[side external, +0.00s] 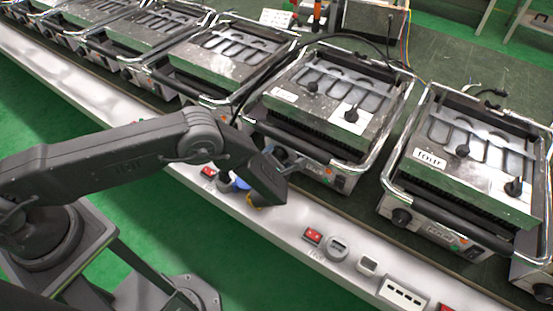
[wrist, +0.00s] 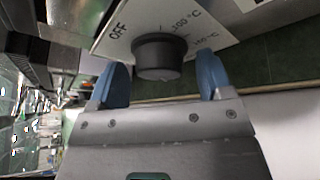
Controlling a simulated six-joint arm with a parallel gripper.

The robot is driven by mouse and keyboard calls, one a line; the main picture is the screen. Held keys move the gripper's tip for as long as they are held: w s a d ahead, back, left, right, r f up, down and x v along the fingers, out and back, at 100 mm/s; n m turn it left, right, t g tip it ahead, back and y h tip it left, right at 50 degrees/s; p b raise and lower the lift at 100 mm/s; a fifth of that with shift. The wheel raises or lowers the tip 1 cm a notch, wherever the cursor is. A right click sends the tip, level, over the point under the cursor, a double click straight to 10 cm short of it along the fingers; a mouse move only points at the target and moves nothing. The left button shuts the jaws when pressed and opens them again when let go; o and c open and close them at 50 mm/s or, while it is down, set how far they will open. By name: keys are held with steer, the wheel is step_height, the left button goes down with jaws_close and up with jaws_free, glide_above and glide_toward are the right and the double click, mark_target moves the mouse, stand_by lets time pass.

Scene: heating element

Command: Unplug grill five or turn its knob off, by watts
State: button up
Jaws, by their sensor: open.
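A steel contact grill (side external: 335,90) with a wire guard and dark front handle stands in front of my arm in the side view. In the wrist view its dark round knob (wrist: 160,52) sits on a white dial plate (wrist: 205,18) marked OFF, 100 °C and a higher temperature. My gripper (wrist: 162,70) is open, its blue fingertips to the left and right of the knob, with a gap on each side. Where the knob points is unclear. In the side view my gripper (side external: 241,183) is mostly hidden behind my wrist, low at the grill's front left.
Another grill (side external: 465,165) with a front knob (side external: 401,217) stands to the right; several more line up to the left. A pale ledge along the front carries a red switch (side external: 313,236), a round grey fixture (side external: 337,248) and a white panel (side external: 403,293). Cables run behind the grills.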

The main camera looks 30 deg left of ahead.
steer(key=c, duration=0.9)
steer(key=n+h, duration=0.2)
steer(key=n, duration=0.1)
steer(key=n+g+h, duration=0.1)
steer(key=shift+a+r, duration=0.15)
steer(key=shift+a, duration=0.1)
steer(key=n+h, duration=0.2)
steer(key=shift+a+n, duration=0.1)
steer(key=shift+n, duration=0.2)
steer(key=shift+a+n+h, duration=0.1)
steer(key=shift+n+h, duration=1)
steer(key=shift+h, duration=0.1)
